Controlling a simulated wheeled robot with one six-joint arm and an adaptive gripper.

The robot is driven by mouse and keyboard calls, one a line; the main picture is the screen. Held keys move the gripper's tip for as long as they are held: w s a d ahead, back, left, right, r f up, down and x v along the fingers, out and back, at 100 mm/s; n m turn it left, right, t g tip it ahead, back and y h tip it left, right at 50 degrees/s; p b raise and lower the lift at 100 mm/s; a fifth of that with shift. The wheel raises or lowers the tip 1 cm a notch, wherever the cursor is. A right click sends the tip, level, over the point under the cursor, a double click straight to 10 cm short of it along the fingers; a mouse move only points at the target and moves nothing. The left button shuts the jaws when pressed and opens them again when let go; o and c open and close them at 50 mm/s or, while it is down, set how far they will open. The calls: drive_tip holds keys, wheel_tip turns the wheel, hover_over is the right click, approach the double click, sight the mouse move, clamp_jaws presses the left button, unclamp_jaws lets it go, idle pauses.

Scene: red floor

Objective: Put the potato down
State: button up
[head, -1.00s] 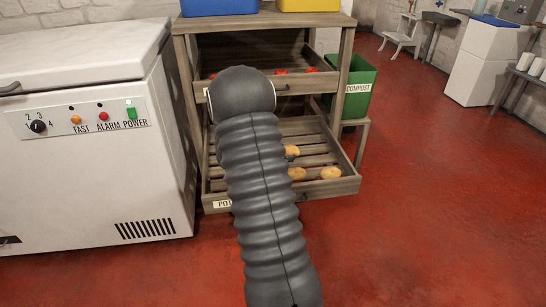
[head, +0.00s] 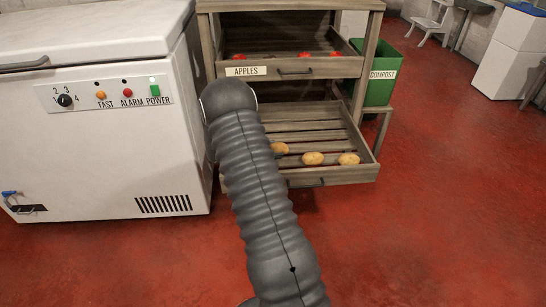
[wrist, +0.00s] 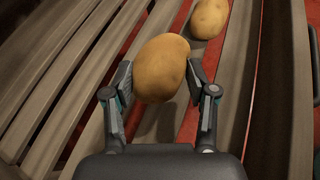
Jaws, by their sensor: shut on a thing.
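A tan potato (wrist: 162,68) sits between the two fingers of my gripper (wrist: 160,88) in the wrist view. My gripper is shut on it, just over the wooden slats of the open lower drawer (wrist: 66,84). I cannot tell whether the potato touches the slats. In the head view, my arm hides the gripper. The open potato drawer (head: 333,177) shows there with several potatoes in a row near its front, such as this one (head: 313,158). Another potato (wrist: 210,18) lies on the slats just beyond the held one in the wrist view.
Above is a drawer labelled APPLES (head: 246,71) with red apples (head: 305,54). A white freezer (head: 110,130) stands close on the left. A green compost bin (head: 382,85) stands right of the rack. The red floor (head: 430,220) is clear at right.

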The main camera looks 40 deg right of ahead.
drive_tip(key=shift+f, duration=1.7)
drive_tip(key=shift+f, duration=0.15)
drive_tip(key=o, duration=1.2)
